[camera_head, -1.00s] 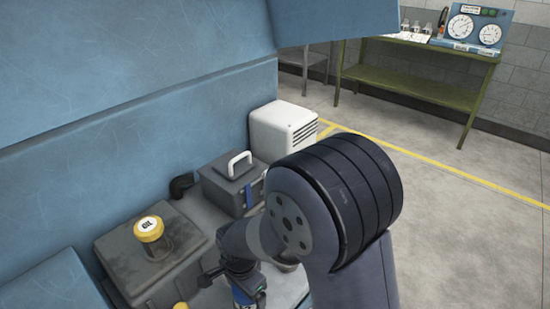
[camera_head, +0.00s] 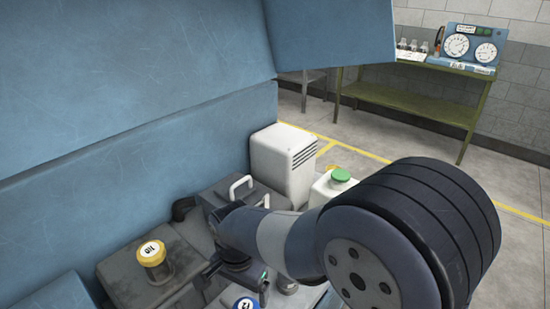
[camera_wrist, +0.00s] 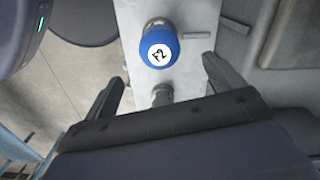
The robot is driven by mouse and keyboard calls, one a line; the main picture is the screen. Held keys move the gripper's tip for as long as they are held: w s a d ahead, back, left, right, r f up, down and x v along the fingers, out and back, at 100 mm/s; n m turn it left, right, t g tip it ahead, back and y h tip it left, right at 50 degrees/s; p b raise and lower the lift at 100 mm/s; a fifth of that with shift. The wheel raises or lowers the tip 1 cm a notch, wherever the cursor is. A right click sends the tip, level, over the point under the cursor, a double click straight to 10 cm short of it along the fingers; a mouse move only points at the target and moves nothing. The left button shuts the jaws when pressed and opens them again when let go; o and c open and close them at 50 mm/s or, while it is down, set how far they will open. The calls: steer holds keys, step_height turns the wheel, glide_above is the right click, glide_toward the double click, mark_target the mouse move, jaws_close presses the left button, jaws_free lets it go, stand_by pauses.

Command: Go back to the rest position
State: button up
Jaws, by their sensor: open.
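My gripper (camera_wrist: 162,92) is open and empty in the wrist view, with its two fingers spread wide apart. A blue cap with a white label (camera_wrist: 159,47) stands beyond and between the fingertips, apart from them, on a light grey surface (camera_wrist: 195,18). In the head view the blue cap (camera_head: 245,303) shows at the bottom edge. My arm's large dark joint fills the lower right there and hides part of the machine. The gripper's fingers are hard to make out in that view.
A yellow OIL cap (camera_head: 151,253) sits on a dark grey box (camera_head: 135,275). Behind are a white vented box (camera_head: 281,160) and a white container with a green cap (camera_head: 340,176). A blue machine wall (camera_head: 200,155) rises left. A green bench (camera_head: 415,105) stands at the back right beyond open floor.

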steer(key=shift+w+r+n+p, duration=0.1)
steer(key=shift+r+n+p, duration=0.7)
steer(key=shift+r+p, duration=0.65)
steer(key=shift+f, duration=0.3)
